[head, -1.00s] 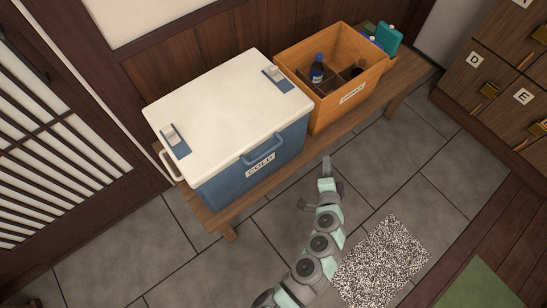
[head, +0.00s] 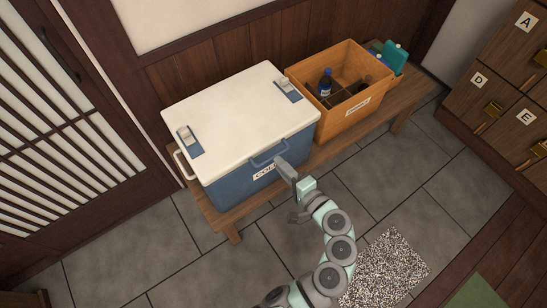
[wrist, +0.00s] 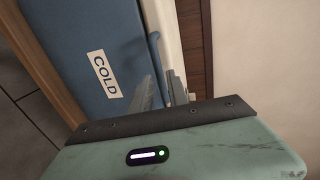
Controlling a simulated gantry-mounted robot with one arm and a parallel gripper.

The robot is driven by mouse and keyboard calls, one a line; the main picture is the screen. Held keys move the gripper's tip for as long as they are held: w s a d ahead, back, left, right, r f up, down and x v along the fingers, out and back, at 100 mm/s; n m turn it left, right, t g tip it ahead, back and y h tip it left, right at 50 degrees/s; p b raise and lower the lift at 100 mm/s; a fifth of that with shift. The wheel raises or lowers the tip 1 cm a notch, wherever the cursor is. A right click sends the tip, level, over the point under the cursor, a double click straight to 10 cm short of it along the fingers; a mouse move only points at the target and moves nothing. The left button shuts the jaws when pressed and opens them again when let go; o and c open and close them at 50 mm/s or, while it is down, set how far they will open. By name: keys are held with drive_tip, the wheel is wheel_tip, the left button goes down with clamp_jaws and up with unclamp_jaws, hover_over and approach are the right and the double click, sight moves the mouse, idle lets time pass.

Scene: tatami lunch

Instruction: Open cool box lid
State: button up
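The cool box (head: 233,188) is blue with a white lid (head: 235,115) that lies shut on top. A blue handle (head: 270,153) is on its front, above a "COLD" label; it also shows in the wrist view (wrist: 154,50). Two latch-like fittings, left (head: 189,140) and right (head: 288,90), sit on the lid's ends. My gripper (head: 281,163) is at the front of the box, by the right part of the handle, and covers part of the label. In the wrist view my gripper's fingers (wrist: 163,90) are apart, with the handle's end near the gap. I cannot tell whether they touch it.
The box stands on a wooden bench (head: 222,222). An orange crate (head: 340,120) with bottles (head: 325,83) stands close on its right. A wooden wall is behind, and a sliding door (head: 60,130) is at left. Above the lid is free room. A speckled mat (head: 388,268) lies on the floor.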

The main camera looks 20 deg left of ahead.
sight(273, 156)
drive_tip(key=x, duration=0.5)
drive_tip(key=shift+b, duration=0.4)
clamp_jaws()
idle(1.0)
